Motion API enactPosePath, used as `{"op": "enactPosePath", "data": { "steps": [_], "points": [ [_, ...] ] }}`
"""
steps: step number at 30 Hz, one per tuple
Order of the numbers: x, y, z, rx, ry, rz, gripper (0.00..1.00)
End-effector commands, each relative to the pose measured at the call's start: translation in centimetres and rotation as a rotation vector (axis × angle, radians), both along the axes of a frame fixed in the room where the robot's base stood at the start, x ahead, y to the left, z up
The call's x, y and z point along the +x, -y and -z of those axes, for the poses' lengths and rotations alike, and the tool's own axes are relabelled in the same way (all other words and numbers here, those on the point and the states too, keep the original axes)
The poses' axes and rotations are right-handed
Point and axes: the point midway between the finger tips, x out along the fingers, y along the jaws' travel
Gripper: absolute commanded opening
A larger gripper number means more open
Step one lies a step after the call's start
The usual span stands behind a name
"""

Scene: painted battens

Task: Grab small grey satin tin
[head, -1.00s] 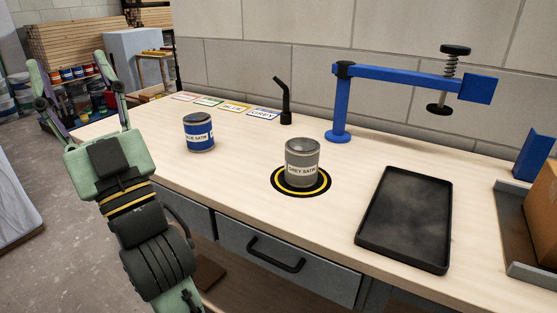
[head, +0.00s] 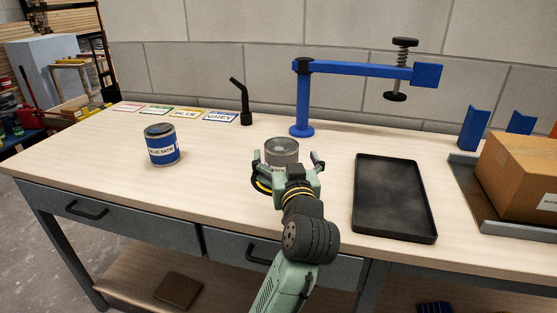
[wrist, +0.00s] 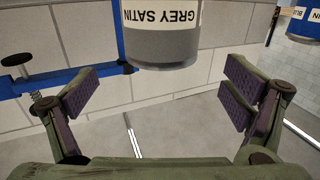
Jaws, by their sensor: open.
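A blue satin tin (head: 161,146) stands to the left. A black tray (head: 395,200) lies close on the right. A blue clamp arm (head: 303,105) rises behind the grey tin. Colour cards (head: 221,118) and a black bent post (head: 243,105) are at the back. A cardboard box (head: 520,175) is far right.

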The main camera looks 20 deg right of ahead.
Motion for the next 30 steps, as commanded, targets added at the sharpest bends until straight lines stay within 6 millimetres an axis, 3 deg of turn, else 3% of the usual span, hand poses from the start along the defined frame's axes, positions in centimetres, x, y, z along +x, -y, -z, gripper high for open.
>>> {"op": "enactPosePath", "data": {
  "steps": [16, 25, 30],
  "points": [
    [6.2, 1.2, 0.0, 0.001, 0.002, -0.002, 0.94],
    [6.6, 1.3, 0.2, -0.001, 0.002, -0.001, 0.94],
    [6.6, 1.3, 0.2, -0.001, 0.002, -0.001, 0.82]
  ]
}}
